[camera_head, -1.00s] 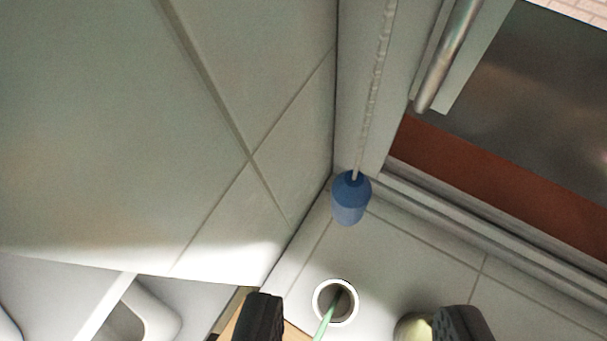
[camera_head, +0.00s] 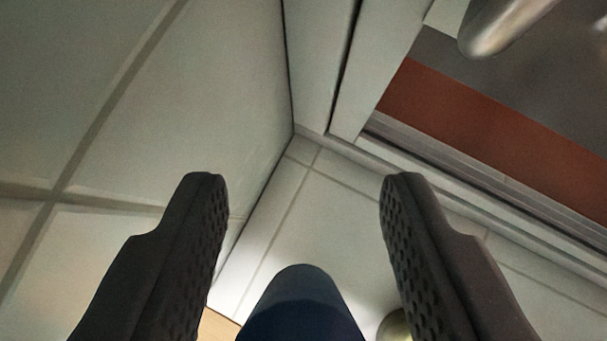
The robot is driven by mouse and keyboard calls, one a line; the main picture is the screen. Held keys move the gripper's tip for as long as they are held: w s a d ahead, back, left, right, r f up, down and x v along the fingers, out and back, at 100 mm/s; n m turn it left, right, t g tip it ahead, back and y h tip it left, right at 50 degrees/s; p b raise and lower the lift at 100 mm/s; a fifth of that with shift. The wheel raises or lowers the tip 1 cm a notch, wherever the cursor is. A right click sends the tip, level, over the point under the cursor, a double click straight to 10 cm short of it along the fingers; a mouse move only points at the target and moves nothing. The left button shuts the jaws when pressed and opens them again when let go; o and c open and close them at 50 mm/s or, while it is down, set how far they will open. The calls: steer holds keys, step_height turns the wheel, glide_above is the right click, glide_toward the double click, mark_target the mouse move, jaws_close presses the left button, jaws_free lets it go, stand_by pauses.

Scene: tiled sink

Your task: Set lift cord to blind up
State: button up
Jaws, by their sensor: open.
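The blue knob (camera_head: 300,315) of the lift cord shows at the bottom middle of the view, large and close, with its lower part cut off by the frame edge. My gripper (camera_head: 304,190) is open, with one black textured finger on each side of the knob. Gaps show between the knob and both fingers, so neither finger visibly touches it. The cord itself is not in view.
A tiled wall (camera_head: 170,110) rises close on the left. The window frame (camera_head: 345,70) and a metal handle (camera_head: 500,25) are at the upper right. A tiled ledge (camera_head: 330,220) lies beyond the fingers. A small yellowish round object (camera_head: 394,326) shows partly beside the right finger.

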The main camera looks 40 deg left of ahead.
jaws_close()
step_height(320, 180, down, 10)
steer(key=b, duration=0.8)
steer(key=shift+f, duration=0.1)
jaws_free()
